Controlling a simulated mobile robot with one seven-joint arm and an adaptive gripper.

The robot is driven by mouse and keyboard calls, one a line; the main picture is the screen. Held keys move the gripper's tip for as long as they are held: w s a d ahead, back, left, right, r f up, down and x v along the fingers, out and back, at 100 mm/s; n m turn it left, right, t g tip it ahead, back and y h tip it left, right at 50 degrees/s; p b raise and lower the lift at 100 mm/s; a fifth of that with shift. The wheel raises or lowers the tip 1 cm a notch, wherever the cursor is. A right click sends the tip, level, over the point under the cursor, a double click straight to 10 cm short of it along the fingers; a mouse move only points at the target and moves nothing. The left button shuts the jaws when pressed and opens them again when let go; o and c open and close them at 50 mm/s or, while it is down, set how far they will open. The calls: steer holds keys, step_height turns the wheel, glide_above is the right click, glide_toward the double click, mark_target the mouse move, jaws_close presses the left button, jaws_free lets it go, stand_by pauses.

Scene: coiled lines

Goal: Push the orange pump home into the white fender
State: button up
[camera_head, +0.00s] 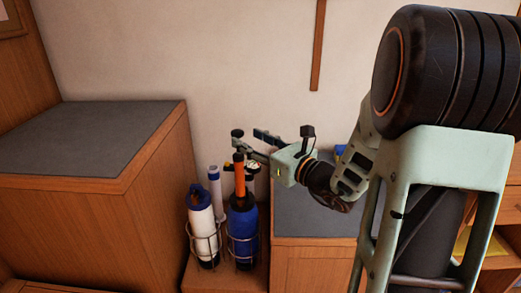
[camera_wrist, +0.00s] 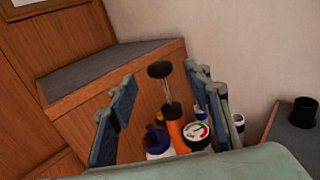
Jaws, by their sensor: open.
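The orange pump (camera_head: 239,177) stands upright above the blue fender (camera_head: 243,232); whether it sits in it or behind it, I cannot tell. Its black round knob (camera_wrist: 160,69) stands raised on a thin rod above the orange body in the wrist view. The white fender (camera_head: 201,226), with a blue top, stands left of the blue one; its blue top (camera_wrist: 156,137) also shows beside the pump in the wrist view. My gripper (camera_head: 251,143) is open near the pump's upper end. The wrist view shows a finger on either side of the knob and rod, apart from them.
Wire holders surround both fenders. A white tube (camera_head: 215,186) stands behind them, and a round gauge (camera_wrist: 196,131) is beside the pump. A wooden cabinet (camera_head: 155,165) with a grey top rises on the left. A lower grey-topped counter (camera_head: 305,215) is on the right.

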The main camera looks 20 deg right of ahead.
mark_target(242, 135)
steer(key=shift+b+x, duration=0.4)
steer(key=shift+x, duration=2.25)
steer(key=shift+c, duration=0.6)
jaws_close()
steer(key=c, duration=0.7)
jaws_free()
jaws_close()
steer(key=shift+r+p, duration=2.4)
steer(key=shift+r, duration=0.85)
